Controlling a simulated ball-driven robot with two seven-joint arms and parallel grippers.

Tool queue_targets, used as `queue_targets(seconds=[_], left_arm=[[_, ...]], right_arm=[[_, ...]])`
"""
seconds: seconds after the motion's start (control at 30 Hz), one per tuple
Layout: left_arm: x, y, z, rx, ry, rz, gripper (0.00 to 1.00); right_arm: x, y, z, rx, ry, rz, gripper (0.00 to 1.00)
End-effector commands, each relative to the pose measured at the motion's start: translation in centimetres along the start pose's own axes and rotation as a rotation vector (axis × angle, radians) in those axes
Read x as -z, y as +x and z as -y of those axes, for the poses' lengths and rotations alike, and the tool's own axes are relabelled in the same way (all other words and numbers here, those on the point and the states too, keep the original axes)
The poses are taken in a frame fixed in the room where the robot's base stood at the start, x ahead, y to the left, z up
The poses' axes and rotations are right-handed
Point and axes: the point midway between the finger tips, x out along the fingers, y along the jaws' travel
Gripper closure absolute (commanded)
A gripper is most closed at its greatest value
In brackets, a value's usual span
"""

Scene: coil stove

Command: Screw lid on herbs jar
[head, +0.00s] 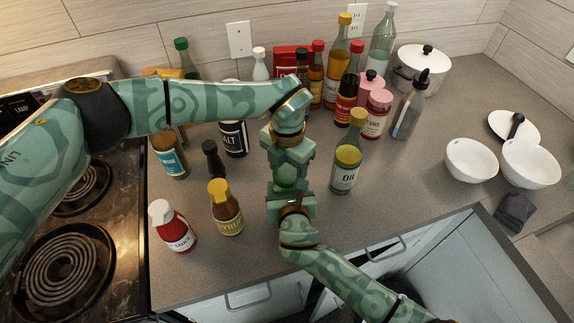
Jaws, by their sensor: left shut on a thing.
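My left gripper (288,168) comes in from the left over the middle of the counter, pointing toward the front edge. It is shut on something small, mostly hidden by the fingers. My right gripper (290,192) comes up from the lower right and faces the left one, their fingers close together. Its jaws are too covered to tell open from shut. A small patch of green shows between the two grippers, but I cannot separate it from my green fingers. I cannot make out the herbs jar or its lid.
An oil bottle (345,167) stands close right of the grippers. Bottles crowd the back. White bowls (530,165) are right, the coil stove (62,265) left. The front counter is clear.

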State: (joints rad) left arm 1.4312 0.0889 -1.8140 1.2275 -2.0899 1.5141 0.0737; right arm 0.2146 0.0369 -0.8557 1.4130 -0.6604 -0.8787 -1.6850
Motion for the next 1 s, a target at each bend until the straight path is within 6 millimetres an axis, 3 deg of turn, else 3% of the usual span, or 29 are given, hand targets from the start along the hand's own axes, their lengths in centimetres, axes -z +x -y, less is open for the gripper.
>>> queue_targets(seconds=[0.87,0.9,0.93,1.0], left_arm=[[0.0,1.2,0.0,0.000,-0.001,-0.001,0.62],[0.0,1.1,0.0,0.000,-0.001,-0.001,0.30],[0.0,1.1,0.0,0.000,0.000,-0.001,0.21],[0.0,1.1,0.0,0.000,0.000,0.000,0.19]], right_arm=[[0.1,0.0,0.0,0.000,0.000,-0.001,0.77],[0.1,0.0,0.0,0.000,0.000,-0.001,1.00],[0.1,0.0,0.0,0.000,0.000,-0.001,1.00],[0.1,0.0,0.0,0.000,0.000,-0.001,1.00]])
